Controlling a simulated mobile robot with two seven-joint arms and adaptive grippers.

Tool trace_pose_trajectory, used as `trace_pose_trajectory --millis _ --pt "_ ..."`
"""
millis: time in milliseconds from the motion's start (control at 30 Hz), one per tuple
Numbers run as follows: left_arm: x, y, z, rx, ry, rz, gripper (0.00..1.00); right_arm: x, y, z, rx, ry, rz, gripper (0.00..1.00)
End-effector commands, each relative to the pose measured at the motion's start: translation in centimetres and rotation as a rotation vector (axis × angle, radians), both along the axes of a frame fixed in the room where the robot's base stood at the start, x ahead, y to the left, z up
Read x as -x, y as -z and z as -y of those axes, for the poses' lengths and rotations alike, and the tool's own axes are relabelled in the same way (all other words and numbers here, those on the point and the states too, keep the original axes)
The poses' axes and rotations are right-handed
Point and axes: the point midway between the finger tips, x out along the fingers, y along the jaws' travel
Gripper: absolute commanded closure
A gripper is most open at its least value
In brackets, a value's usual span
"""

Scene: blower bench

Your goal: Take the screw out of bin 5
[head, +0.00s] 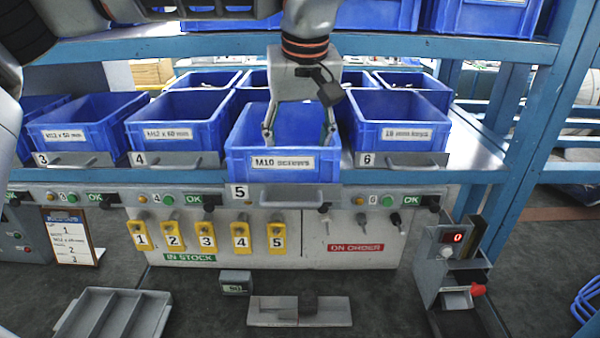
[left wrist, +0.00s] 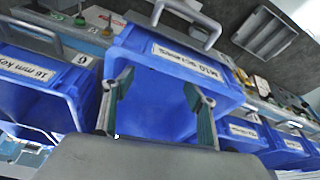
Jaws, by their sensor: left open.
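Bin 5 (head: 240,168) is a blue open bin labelled "M10 screws" behind the number 5 plate. It stands further forward than the bins beside it. My left gripper (head: 298,138) points down into its mouth, with the fingers spread apart and nothing seen between them. In the left wrist view the open fingers (left wrist: 160,85) reach over the blue inside of the bin (left wrist: 158,108). No screw can be made out in either view; the bin floor is largely hidden by the front wall and my gripper. My right gripper is not in view.
Bin 4 (head: 205,118) and bin 6 (head: 362,112) stand close on either side. More blue bins sit behind and on the shelf above. Below are yellow number tags (head: 207,237), a grey tray (head: 115,312), a grey fixture (head: 330,312) and a counter box (head: 450,240).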

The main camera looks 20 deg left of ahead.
Motion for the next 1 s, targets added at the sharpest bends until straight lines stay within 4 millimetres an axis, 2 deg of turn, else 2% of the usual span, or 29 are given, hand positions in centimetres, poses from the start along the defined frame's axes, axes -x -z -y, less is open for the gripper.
trace_pose_trajectory --millis 167,400,500,767,900,933,1000 --pt "-0.2 1.2 -0.3 0.001 0.0 -0.003 0.43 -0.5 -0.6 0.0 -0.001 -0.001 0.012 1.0" --pt "-1.1 4.4 -0.9 0.0 0.001 -0.003 0.43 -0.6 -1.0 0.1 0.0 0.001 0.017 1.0" --pt "-1.3 5.1 -1.0 0.001 0.0 -0.002 0.43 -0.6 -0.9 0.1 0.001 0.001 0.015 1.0" --pt "-1.3 5.3 -1.1 0.0 0.0 -0.001 0.43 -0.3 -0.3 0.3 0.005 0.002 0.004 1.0" --pt "-1.3 5.2 -1.0 0.0 0.0 -0.001 0.79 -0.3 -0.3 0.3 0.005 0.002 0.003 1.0" --pt "-1.3 5.2 -1.0 0.0 0.0 -0.001 0.82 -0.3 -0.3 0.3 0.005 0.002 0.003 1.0" --pt "-1.3 5.2 -1.0 0.0 0.0 -0.001 0.83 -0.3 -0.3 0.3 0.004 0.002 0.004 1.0"
